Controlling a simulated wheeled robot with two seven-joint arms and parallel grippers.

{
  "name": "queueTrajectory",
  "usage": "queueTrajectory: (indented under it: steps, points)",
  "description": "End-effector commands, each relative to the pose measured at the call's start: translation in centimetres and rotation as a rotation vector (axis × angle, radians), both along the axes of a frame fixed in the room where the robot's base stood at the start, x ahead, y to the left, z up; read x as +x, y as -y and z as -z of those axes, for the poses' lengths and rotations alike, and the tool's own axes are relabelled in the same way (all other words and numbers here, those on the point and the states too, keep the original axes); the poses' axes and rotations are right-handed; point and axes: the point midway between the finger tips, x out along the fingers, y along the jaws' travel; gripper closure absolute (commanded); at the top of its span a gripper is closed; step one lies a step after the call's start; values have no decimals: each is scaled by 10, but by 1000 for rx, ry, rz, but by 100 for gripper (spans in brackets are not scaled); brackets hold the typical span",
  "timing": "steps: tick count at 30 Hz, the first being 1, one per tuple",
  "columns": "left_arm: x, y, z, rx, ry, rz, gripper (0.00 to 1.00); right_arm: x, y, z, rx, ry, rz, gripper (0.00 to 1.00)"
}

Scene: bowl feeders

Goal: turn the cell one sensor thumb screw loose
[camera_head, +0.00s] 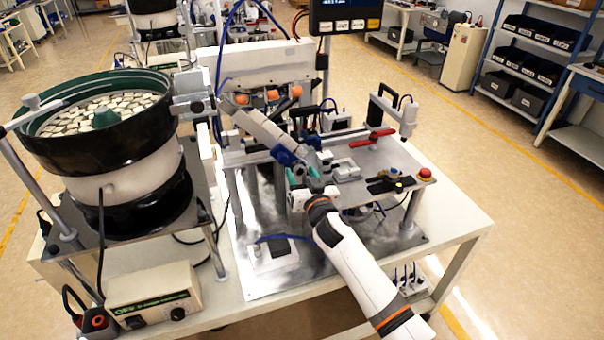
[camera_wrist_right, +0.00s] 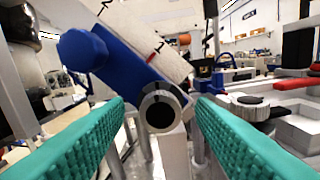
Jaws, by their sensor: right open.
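A blue sensor clamp (camera_wrist_right: 125,70) sits on the sloped white track (camera_wrist_right: 150,35) with black and red marks. In the head view my right gripper (camera_head: 302,174) is just below the blue clamp (camera_head: 285,157). My left gripper is not in view.
A bowl feeder (camera_head: 95,120) full of pale parts stands at the left, with a control box (camera_head: 152,297) below it. A metal plate (camera_head: 400,165) with a red lever (camera_head: 367,141) and a red stop button (camera_head: 425,174) lies to the right of the gripper.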

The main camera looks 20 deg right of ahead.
Motion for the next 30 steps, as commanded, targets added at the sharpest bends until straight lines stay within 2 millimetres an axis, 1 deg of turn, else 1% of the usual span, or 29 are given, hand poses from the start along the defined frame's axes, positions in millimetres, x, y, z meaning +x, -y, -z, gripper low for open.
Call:
queueTrajectory:
  steps: [3, 9, 11, 15, 18, 25, 30]
  points:
    - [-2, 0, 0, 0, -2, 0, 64, 3, 0, -1, 1, 1, -1, 50]
    - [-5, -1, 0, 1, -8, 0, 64, 3, 0, 0, 0, 1, -1, 50]
    - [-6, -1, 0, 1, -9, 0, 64, 3, 0, 0, 0, 1, -1, 58]
    - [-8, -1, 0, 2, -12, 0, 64, 3, 0, 0, 0, 1, 0, 81]
    - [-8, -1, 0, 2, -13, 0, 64, 3, 0, 0, 0, 1, 0, 94]
    - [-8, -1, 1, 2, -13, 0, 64, 3, 0, 0, -21, 1, -1, 94]
    - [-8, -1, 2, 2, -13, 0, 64, 3, 0, 0, -88, 4, 0, 94]
